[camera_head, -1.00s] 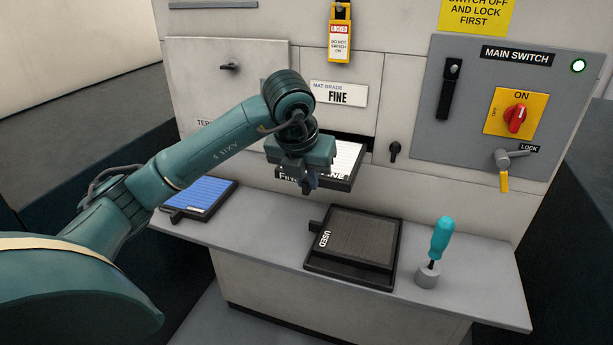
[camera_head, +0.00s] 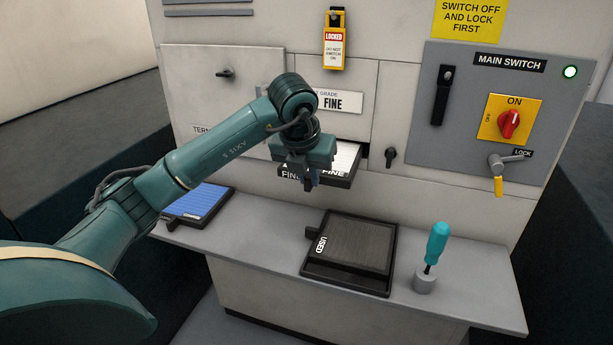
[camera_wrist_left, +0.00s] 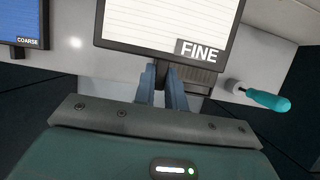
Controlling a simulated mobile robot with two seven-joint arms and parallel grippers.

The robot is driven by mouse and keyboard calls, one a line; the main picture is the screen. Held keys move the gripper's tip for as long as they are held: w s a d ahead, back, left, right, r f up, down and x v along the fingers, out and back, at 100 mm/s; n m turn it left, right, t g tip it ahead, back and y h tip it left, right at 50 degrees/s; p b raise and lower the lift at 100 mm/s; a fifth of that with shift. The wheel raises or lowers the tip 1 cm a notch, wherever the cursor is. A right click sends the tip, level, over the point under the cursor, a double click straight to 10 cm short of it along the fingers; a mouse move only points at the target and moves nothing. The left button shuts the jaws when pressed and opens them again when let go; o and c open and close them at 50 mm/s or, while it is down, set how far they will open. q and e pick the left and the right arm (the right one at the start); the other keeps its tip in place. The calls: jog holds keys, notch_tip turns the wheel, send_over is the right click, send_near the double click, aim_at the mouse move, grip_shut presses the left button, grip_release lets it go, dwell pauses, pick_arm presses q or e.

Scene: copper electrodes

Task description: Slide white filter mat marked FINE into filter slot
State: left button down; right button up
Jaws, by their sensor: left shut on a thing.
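The white filter mat marked FINE (camera_head: 345,160) sits in a dark frame and has its back part in the filter slot (camera_head: 363,157) under the MAT GRADE FINE sign. Its front part, with the FINE lettering, sticks out over the shelf. My left gripper (camera_head: 311,183) is at the front edge of the mat. In the left wrist view the fingers (camera_wrist_left: 163,88) are shut on the tab at the front of the mat's frame, and the white face (camera_wrist_left: 165,22) lies ahead of them. My wrist hides part of the mat and the left side of the slot. My right gripper is out of view.
On the shelf (camera_head: 455,290) below lie a blue COARSE mat (camera_head: 203,202), a dark USED mat (camera_head: 355,244) in a black tray, and a teal screwdriver (camera_head: 437,243) in a grey holder. The main switch panel (camera_head: 470,150) and a small black latch (camera_head: 390,157) are right of the slot.

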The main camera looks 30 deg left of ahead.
pick_arm(q)
jog(key=shift+w+a+p, duration=0.2)
jog(key=shift+w, duration=0.75)
jog(key=shift+w+a+p, duration=0.15)
jog(key=shift+w+a, duration=0.1)
jog(key=shift+w, duration=0.65)
jog(key=shift+w+a+p, duration=0.2)
jog(key=shift+w, duration=0.75)
jog(key=shift+w+a+r+p, duration=0.1)
jog(key=shift+w+a+p, duration=0.1)
jog(key=shift+w, duration=0.55)
jog(key=shift+w+a+f+p, duration=0.1)
jog(key=shift+w+a+p, duration=0.1)
jog(key=shift+w, duration=0.55)
jog(key=shift+w+a+r+p, duration=0.1)
jog(key=shift+w+a+p, duration=0.1)
jog(key=shift+w, duration=0.55)
jog(key=shift+w+a+p, duration=0.15)
jog(key=shift+w, duration=0.5)
jog(key=shift+w+a+p, duration=0.15)
jog(key=shift+w, duration=0.5)
jog(key=shift+s, duration=0.1)
jog(key=shift+s+d, duration=0.15)
jog(key=shift+s, duration=0.35)
jog(key=shift+w, duration=0.1)
